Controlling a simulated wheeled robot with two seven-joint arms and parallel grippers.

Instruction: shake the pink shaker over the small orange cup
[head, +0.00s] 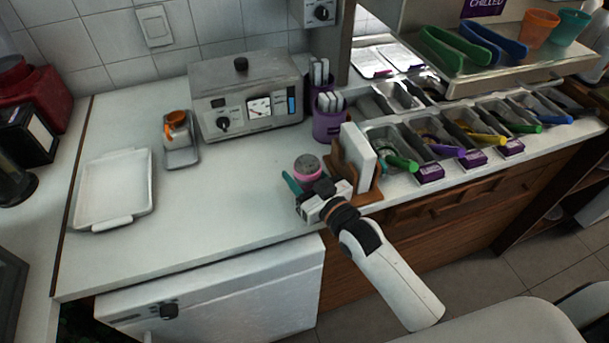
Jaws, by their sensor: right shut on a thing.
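The pink shaker (307,170) has a dark round top and stands roughly upright near the middle of the counter's front part. My right gripper (309,183) is shut on it from the front right and hides its lower part. I cannot tell whether its base touches the counter. A small orange cup (176,117) is at the back left, on top of a pale item with an orange side, over a small grey metal tray (181,157). The shaker is well to the right of this cup and nearer the front. My left gripper is not in view.
A metal appliance (243,95) with dials stands behind. A brown holder with a white block (357,155) is close right of my gripper. A white tray (115,190) lies left. Another orange cup (540,27) is on the upper shelf. The counter between tray and shaker is clear.

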